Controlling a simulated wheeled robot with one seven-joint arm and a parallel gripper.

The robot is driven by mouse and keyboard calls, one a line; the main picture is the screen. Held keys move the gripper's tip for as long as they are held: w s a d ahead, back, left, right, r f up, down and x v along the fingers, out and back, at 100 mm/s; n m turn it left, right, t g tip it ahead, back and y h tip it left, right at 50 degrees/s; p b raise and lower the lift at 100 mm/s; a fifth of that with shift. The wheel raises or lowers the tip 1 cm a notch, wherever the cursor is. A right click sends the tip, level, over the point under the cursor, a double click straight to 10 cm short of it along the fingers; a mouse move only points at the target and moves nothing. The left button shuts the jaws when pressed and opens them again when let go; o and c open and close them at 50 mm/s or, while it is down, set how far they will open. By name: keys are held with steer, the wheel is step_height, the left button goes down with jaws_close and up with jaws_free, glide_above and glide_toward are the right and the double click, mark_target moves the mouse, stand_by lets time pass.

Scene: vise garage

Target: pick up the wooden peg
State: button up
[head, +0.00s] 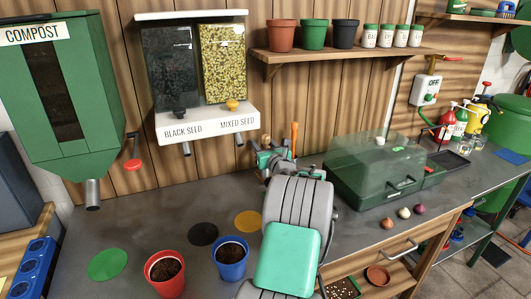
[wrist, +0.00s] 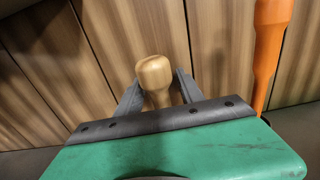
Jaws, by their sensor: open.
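The wooden peg (wrist: 155,72) shows in the wrist view as a pale, rounded knob on a narrower neck, standing roughly upright. My gripper (wrist: 159,77) is open, with one grey finger on each side of the peg. I cannot tell whether either finger touches it. The lower part of the peg is hidden behind the dark bar and green body at the bottom of the wrist view.
An orange handle (wrist: 269,50) stands close right of my gripper. On the bench are a red pot (head: 165,275), a blue pot (head: 231,260) and a green clear-lidded box (head: 385,175). The seed dispenser (head: 208,122) hangs on the wall behind. Bench between pots and dispenser is mostly clear.

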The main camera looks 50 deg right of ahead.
steer(key=shift+s, duration=0.1)
jaws_close()
steer(key=shift+r, duration=0.1)
stand_by(0.6)
